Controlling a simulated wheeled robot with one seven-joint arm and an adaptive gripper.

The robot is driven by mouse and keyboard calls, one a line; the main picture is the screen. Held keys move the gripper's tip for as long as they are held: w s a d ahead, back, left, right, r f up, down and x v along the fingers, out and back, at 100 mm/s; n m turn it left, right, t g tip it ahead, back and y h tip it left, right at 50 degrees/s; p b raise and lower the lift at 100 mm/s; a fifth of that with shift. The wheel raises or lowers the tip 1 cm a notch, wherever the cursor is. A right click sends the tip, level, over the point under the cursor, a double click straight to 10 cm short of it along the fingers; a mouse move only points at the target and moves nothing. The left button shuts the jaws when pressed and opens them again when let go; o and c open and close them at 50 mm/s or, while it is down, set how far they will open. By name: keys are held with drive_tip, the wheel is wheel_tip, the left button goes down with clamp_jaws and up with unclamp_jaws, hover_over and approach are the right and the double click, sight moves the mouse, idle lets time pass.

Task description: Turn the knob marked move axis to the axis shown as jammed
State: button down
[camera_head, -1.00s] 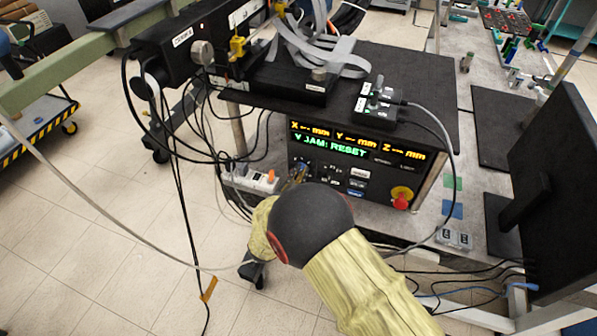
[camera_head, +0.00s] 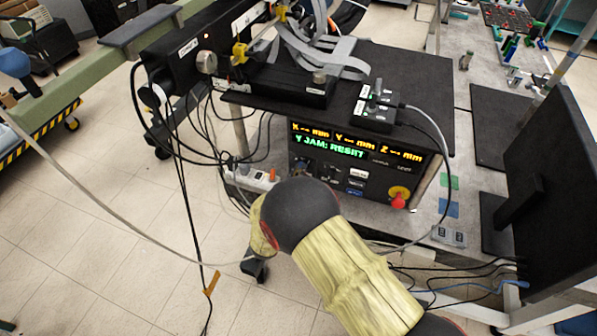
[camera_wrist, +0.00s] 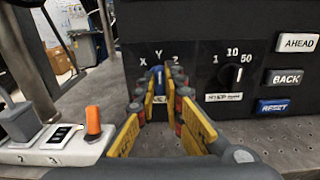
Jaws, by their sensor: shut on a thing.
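The black control box (camera_head: 409,179) stands under the shelf, and its green display (camera_head: 330,145) reads Y JAM: RESET. In the wrist view, a blue knob (camera_wrist: 158,78) sits on the box front under the letters X, Y and Z. My gripper (camera_wrist: 161,88) is shut on the knob, with yellow-sided fingers on its left and right. The knob's visible blue part stands roughly upright under the Y; its exact pointer direction is hard to tell. The fingers partly hide the label below the knob. In the head view, my arm hides most of the gripper.
Right of the knob are a black 1-10-50 knob (camera_wrist: 237,75) and the AHEAD (camera_wrist: 297,42), BACK (camera_wrist: 284,77) and blue RESET (camera_wrist: 272,106) buttons. A red stop button (camera_head: 398,200) is farther right. A power strip with an orange switch (camera_wrist: 93,122) lies left. Cables hang left.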

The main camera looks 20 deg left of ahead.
idle(0.3)
drive_tip(key=c, duration=1.9)
unclamp_jaws()
drive_tip(key=shift+s, duration=0.1)
drive_tip(key=s+a, duration=0.1)
drive_tip(key=s, duration=1)
drive_tip(key=shift+s, duration=0.4)
